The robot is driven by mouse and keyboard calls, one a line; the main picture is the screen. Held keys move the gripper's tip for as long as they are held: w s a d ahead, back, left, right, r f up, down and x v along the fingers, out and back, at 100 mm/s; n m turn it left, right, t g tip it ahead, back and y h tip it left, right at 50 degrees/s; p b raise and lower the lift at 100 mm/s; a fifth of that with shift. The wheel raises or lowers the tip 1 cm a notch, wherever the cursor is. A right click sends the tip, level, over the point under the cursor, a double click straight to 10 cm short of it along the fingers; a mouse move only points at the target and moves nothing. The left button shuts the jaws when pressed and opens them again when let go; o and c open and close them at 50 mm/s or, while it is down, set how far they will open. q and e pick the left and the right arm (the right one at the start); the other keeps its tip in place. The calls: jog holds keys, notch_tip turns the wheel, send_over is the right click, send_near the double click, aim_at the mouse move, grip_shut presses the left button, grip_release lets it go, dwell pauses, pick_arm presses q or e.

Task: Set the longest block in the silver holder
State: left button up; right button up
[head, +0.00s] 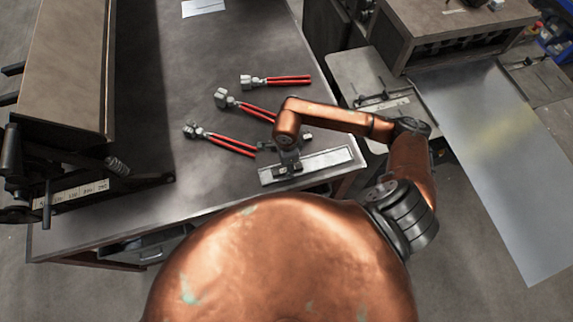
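The silver holder (328,162) is a long, shallow, light-metal tray near the front right edge of the workbench. My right gripper (286,169) points down over the left part of the holder. Its fingers are small and dark, and I cannot tell whether they are open or shut or hold anything. A dark, narrow piece (306,138) shows just behind the gripper, partly hidden by my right arm; I cannot tell whether it is a block. No other block can be clearly made out. My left gripper is not in view.
Three red-handled pliers (288,80) lie spread on the workbench (220,50) behind the holder. A large bending machine (75,80) stands on the left. A sheet-metal machine with a bright sheet (500,150) is at right. The bench's back middle is mostly clear.

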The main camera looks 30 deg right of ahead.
notch_tip(320, 180, up, 12)
dwell(0.5)
